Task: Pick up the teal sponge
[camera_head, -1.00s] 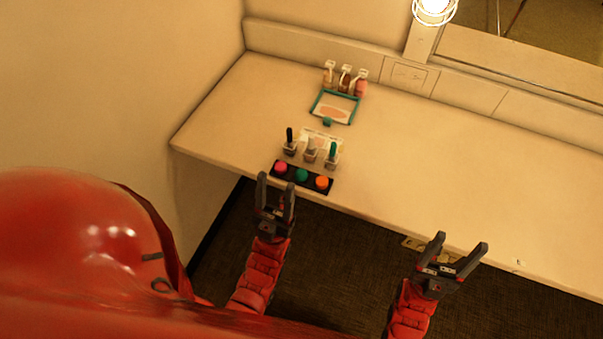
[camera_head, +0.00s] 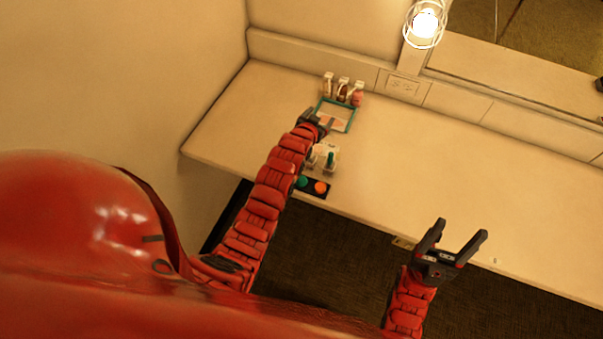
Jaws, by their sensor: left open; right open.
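The teal sponge (camera_head: 301,181) is a small round teal piece on a black strip (camera_head: 313,193) at the counter's front edge. My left forearm partly covers it, and an orange round piece (camera_head: 321,188) sits to its right. My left gripper (camera_head: 322,120) is open, well beyond the sponge over the counter, close to a teal-framed tray (camera_head: 347,128). It is partly hidden by its own wrist. My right gripper (camera_head: 459,243) is open and empty near the counter's front edge, far to the right of the sponge.
Small holders with upright handles, one of them green (camera_head: 330,159), stand between the strip and the tray. Several little bottles (camera_head: 343,90) stand behind the tray. The counter (camera_head: 440,165) is clear to the right. A lit caged bulb (camera_head: 425,23) is above.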

